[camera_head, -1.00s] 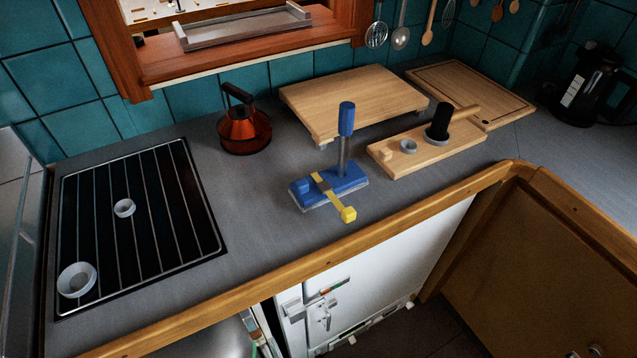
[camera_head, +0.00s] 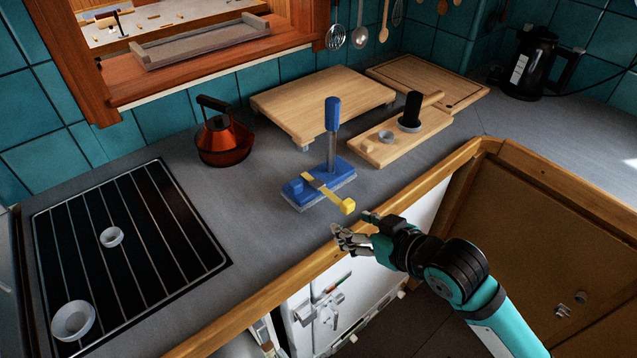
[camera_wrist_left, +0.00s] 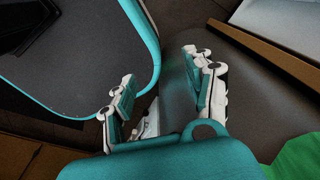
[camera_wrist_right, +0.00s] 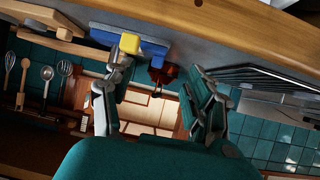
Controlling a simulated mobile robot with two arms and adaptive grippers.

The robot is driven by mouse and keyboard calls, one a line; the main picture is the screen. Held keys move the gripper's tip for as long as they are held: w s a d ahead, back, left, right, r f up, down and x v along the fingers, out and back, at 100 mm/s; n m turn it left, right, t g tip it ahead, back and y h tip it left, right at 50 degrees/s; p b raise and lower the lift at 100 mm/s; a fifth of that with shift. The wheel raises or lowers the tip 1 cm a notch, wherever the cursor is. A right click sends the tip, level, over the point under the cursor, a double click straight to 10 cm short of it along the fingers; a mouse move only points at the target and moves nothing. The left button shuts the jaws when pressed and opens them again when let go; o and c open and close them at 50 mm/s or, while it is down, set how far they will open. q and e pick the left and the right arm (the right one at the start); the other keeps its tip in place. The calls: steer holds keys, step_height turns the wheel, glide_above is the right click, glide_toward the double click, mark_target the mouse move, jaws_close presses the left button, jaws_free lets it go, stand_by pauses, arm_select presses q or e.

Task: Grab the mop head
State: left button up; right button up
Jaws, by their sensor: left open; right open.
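The mop head (camera_head: 318,188) is a flat blue block with a pale pad below, lying on the grey counter. A blue-gripped handle (camera_head: 332,118) stands upright from it, and a yellow strap with a yellow block (camera_head: 347,206) crosses it toward the counter's front edge. My right gripper (camera_head: 354,232) is at the counter's front edge, just in front of the yellow block, apart from it. In the right wrist view my right gripper (camera_wrist_right: 160,105) is open and empty, with the yellow block (camera_wrist_right: 130,43) beyond its fingers. My left gripper (camera_wrist_left: 160,92) is open and empty, away from the counter.
An orange kettle (camera_head: 224,142) stands behind left. A wooden board on feet (camera_head: 322,98) and a small wooden stand with a black peg (camera_head: 408,132) are behind right. A black rack with white cups (camera_head: 130,250) is at left. The counter's wooden edge (camera_head: 290,282) runs below my right gripper.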

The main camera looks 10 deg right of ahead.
step_height(320, 180, up, 4)
steer(key=w+a+y, duration=0.1)
steer(key=w, duration=0.2)
steer(key=n+p, duration=0.1)
steer(key=p, duration=0.1)
glide_toward(295, 183)
steer(key=shift+w+a+f+t, duration=0.3)
steer(key=shift+w+a+f, duration=0.1)
steer(key=shift+w+a, duration=0.35)
steer(key=shift+w+a+f+y, duration=0.2)
steer(key=shift+w+y, duration=0.1)
steer(key=shift+w, duration=0.1)
steer(key=x, duration=0.2)
steer(key=p+x, duration=0.1)
steer(key=x, duration=0.1)
steer(key=shift+d+f+p, duration=0.2)
steer(key=shift+f+p, duration=0.1)
steer(key=shift+f, duration=0.1)
steer(key=shift+w+a+f, duration=0.25)
steer(key=shift+w, duration=0.15)
arm_select(q)
steer(key=r, duration=0.3)
steer(key=shift+w+a+r, duration=0.1)
steer(key=shift+a+r, duration=0.15)
steer(key=shift+r, duration=0.1)
arm_select(e)
steer(key=shift+r, duration=0.1)
jaws_close()
